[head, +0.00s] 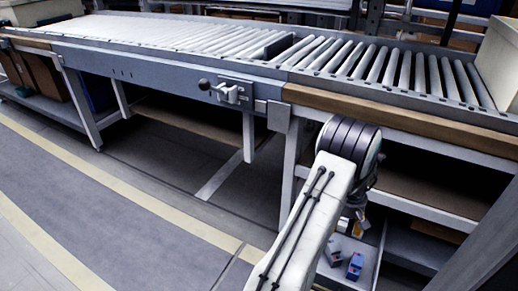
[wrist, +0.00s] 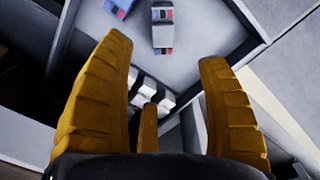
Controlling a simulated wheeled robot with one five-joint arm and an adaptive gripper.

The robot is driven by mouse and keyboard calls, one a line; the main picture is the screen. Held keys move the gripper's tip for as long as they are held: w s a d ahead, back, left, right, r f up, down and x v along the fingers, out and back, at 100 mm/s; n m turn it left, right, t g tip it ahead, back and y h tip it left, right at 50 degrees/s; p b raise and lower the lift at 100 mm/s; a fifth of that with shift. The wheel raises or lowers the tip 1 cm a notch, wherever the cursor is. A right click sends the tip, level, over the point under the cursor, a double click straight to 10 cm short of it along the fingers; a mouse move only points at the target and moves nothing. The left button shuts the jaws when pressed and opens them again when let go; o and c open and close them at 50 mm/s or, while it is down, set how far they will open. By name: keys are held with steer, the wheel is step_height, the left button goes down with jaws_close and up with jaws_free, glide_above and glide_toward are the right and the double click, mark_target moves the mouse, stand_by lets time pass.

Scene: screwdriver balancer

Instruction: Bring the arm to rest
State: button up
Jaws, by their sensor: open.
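My arm reaches up from the bottom of the head view and bends at a dark joint in front of the conveyor's wooden edge. Past that joint it points down, and the gripper end is mostly hidden behind the arm in that view. In the wrist view my gripper (wrist: 165,55) shows two wide yellow-orange fingers, spread apart with nothing held between them. Another, narrower yellow finger stands between them lower down. The fingers hang over a pale grey tray (wrist: 200,38).
Small blue and grey items (head: 354,266) lie in the tray; one, a grey-blue item (wrist: 163,28), lies beyond my fingers. White blocks (wrist: 157,95) sit near the tray's edge. A roller conveyor (head: 200,38) crosses behind my arm. The floor (head: 110,195) at left is clear.

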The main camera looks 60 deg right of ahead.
steer(key=w+a+r+n+p, duration=0.1)
steer(key=w+a+r+p, duration=0.3)
steer(key=w+r, duration=0.5)
steer(key=w+a+r+n+p, duration=0.1)
steer(key=w+a+r+p, duration=0.1)
steer(key=w+r+p, duration=0.7)
steer(key=w+a+r+n+t+h+p, duration=0.1)
steer(key=w+a+r+p, duration=0.4)
steer(key=r, duration=0.4)
steer(key=w+a+r+p, duration=0.2)
steer(key=a+r, duration=0.5)
steer(key=r, duration=0.3)
steer(key=w+a+r+n+t+p, duration=0.1)
steer(key=w+a+r+n+p, duration=0.1)
steer(key=a+r+p, duration=1.2)
steer(key=s+a+r+p, duration=0.3)
steer(key=a+r+p, duration=0.1)
steer(key=a+r, duration=0.2)
steer(key=s+a+r+n+t+y+p, duration=0.1)
steer(key=s+a+r+p, duration=0.2)
steer(key=a+r, duration=0.4)
steer(key=shift+s+a+r+n+p, duration=0.2)
steer(key=shift+n+p, duration=0.1)
steer(key=shift+p, duration=0.4)
